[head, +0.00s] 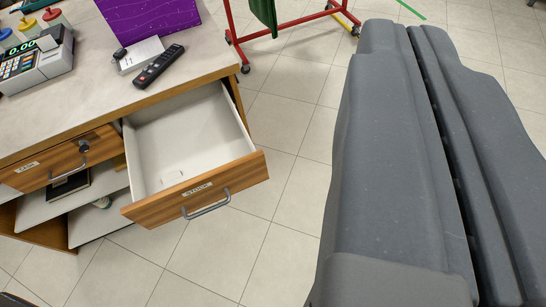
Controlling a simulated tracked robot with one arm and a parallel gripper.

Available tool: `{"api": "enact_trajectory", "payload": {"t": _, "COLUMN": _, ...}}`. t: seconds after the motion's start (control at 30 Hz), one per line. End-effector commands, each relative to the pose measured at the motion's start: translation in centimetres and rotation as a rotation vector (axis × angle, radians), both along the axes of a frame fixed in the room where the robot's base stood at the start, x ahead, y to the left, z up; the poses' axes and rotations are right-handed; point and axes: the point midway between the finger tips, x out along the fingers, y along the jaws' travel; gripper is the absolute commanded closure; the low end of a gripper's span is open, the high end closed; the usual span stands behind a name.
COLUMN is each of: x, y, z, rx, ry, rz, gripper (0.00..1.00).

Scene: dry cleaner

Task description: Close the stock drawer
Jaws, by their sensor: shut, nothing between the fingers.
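The stock drawer (236,176) is pulled well out of the wooden counter at the left of the head view. Its wood front bears a "STOCK" label and a grey bar handle (207,205). Its white inside looks mostly bare, with a small pale shape near the front that I cannot make out. My gripper (405,36) is the large grey form on the right, with its two long fingers side by side and shut, empty. It is to the right of the drawer and apart from it in the picture.
The cash drawer (62,165) looks shut. A red rack (285,25) stands behind. Tiled floor (262,220) is clear between drawer and gripper.

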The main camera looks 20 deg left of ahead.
Motion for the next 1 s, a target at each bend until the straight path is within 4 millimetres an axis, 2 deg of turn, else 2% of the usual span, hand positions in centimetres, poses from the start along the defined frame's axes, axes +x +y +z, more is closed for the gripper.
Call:
{"api": "enact_trajectory", "payload": {"t": 0.03, "x": 2.2, "y": -0.9, "z": -1.2, "rx": 0.014, "ry": 0.005, "rz": -0.023, "gripper": 1.00}}
{"api": "enact_trajectory", "payload": {"t": 0.17, "x": 7.9, "y": -2.5, "z": -4.9, "rx": 0.054, "ry": -0.023, "rz": -0.065, "gripper": 1.00}}
{"api": "enact_trajectory", "payload": {"t": 0.2, "x": 9.6, "y": -2.9, "z": -6.3, "rx": 0.067, "ry": -0.029, "rz": -0.070, "gripper": 1.00}}
{"api": "enact_trajectory", "payload": {"t": 0.37, "x": 15.1, "y": -3.9, "z": -12.0, "rx": 0.129, "ry": -0.061, "rz": -0.063, "gripper": 1.00}}
{"api": "enact_trajectory", "payload": {"t": 0.5, "x": 18.7, "y": -4.1, "z": -18.2, "rx": 0.209, "ry": -0.062, "rz": -0.024, "gripper": 1.00}}
{"api": "enact_trajectory", "payload": {"t": 0.6, "x": 20.5, "y": -3.8, "z": -22.6, "rx": 0.282, "ry": -0.060, "rz": 0.020, "gripper": 1.00}}
{"api": "enact_trajectory", "payload": {"t": 0.73, "x": 21.7, "y": -3.0, "z": -29.1, "rx": 0.406, "ry": -0.033, "rz": 0.084, "gripper": 1.00}}
{"api": "enact_trajectory", "payload": {"t": 0.87, "x": 21.6, "y": -1.7, "z": -35.2, "rx": 0.556, "ry": 0.006, "rz": 0.154, "gripper": 1.00}}
{"api": "enact_trajectory", "payload": {"t": 1.0, "x": 20.1, "y": 0.1, "z": -41.4, "rx": 0.759, "ry": 0.064, "rz": 0.224, "gripper": 1.00}}
